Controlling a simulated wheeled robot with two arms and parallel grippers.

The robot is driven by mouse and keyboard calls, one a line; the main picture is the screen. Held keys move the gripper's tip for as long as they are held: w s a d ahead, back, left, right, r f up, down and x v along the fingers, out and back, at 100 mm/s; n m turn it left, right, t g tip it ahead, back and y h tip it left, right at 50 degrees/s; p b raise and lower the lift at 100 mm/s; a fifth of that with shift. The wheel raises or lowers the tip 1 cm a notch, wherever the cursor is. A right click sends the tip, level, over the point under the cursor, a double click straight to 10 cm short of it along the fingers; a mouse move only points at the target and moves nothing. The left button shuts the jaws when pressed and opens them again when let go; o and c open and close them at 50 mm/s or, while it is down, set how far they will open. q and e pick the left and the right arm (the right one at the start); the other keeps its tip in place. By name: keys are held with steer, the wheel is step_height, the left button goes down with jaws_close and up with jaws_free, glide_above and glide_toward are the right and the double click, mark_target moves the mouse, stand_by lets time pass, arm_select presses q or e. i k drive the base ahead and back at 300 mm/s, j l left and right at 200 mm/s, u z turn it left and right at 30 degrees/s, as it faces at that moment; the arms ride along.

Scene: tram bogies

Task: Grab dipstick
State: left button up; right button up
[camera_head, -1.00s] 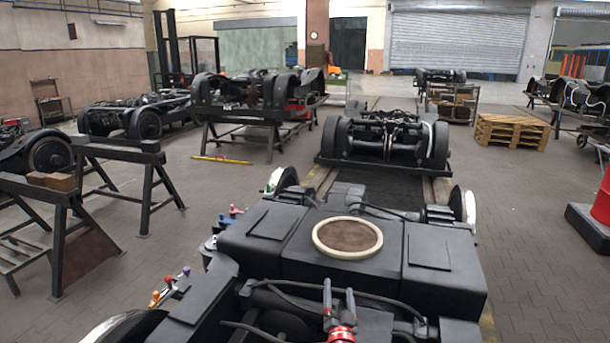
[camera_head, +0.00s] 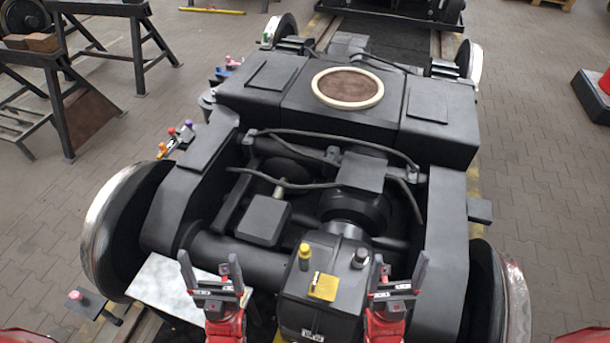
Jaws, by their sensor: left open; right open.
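A yellow-capped stick (camera_head: 305,256), which looks like the dipstick, stands upright at the far left of the top of a dark gearbox housing (camera_head: 335,262). A small yellow plate (camera_head: 322,287) lies on the housing in front of the stick. My red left gripper (camera_head: 211,275) is open and empty, left of the housing. My red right gripper (camera_head: 397,268) is open and empty, at the housing's right side. Neither gripper touches the yellow-capped stick.
The black bogie frame (camera_head: 445,225) surrounds the housing, with wheels (camera_head: 112,235) at the sides. Cables (camera_head: 270,183) and a black box (camera_head: 263,219) lie behind it. A pale metal plate (camera_head: 170,285) is left of my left gripper. Trestles (camera_head: 60,100) stand at the left.

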mark_target(304, 253)
steer(key=i+j+z, duration=0.1)
steer(key=j+z, duration=0.4)
steer(key=j, duration=0.55)
steer(key=j+z, duration=0.45)
steer(key=j, duration=0.6)
steer(key=k, duration=0.05)
